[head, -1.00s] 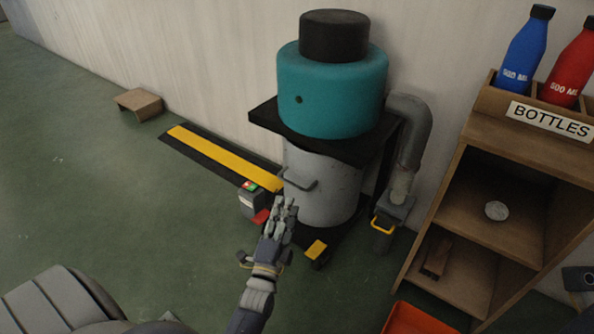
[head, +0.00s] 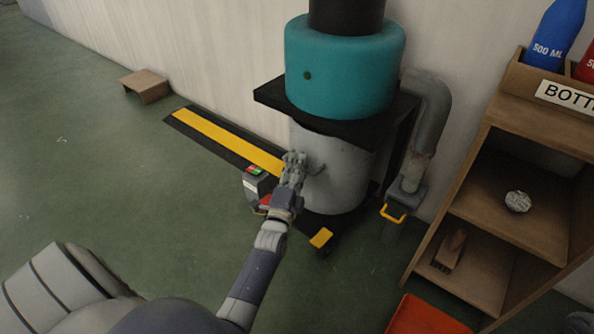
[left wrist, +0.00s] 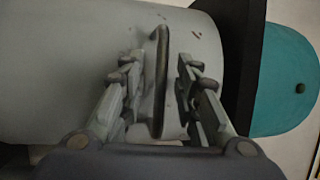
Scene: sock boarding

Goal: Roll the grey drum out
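The grey drum (head: 340,180) stands upright under a black shelf (head: 330,122) that bears a teal machine body (head: 342,70). A bar handle sticks out from the drum's front; it shows in the left wrist view (left wrist: 159,80). My left gripper (head: 294,163) is at the drum's front by this handle. In the left wrist view the gripper (left wrist: 160,95) is open, with one finger on each side of the handle and gaps between. The drum (left wrist: 70,60) fills the left of that view. My right gripper is not in view.
A small control box with red and green buttons (head: 255,172) stands left of the drum. A yellow-striped black strip (head: 225,140) runs along the wall. A grey pipe (head: 428,125), a wooden shelf unit (head: 480,200) and an orange bin (head: 425,318) are at right.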

